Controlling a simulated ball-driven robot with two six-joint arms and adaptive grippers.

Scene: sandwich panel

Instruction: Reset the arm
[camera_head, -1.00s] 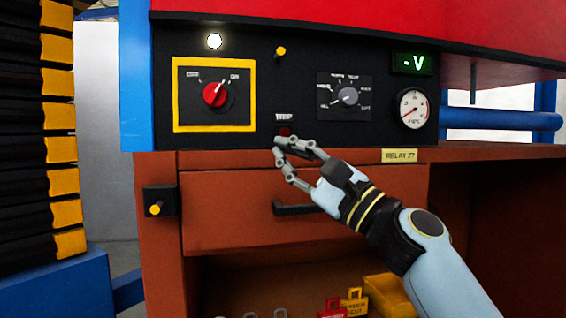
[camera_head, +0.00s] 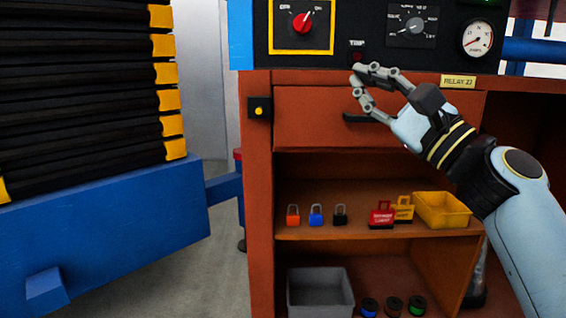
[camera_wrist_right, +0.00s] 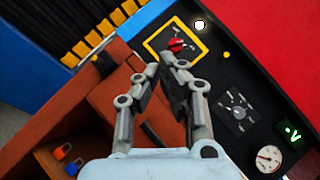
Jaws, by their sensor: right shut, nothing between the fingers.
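My right gripper (camera_head: 357,73) is shut and empty. In the head view its fingertips are in front of the lower edge of the black control panel (camera_head: 370,45), just below the TRIP label and its dark red light (camera_head: 357,57). I cannot tell whether they touch anything. My right arm (camera_head: 520,210) reaches up from the lower right. In the right wrist view the fingers (camera_wrist_right: 163,62) come together in front of the panel, near the red rotary switch (camera_wrist_right: 178,45) in its yellow frame. My left gripper is not in view.
Below the panel is a brown cabinet with a closed drawer (camera_head: 310,120) and black handle. A shelf holds small padlocks (camera_head: 315,215), red and yellow tags (camera_head: 382,215) and a yellow bin (camera_head: 442,208). A grey bin (camera_head: 320,292) stands lower. A blue frame (camera_head: 110,245) with black bellows is left.

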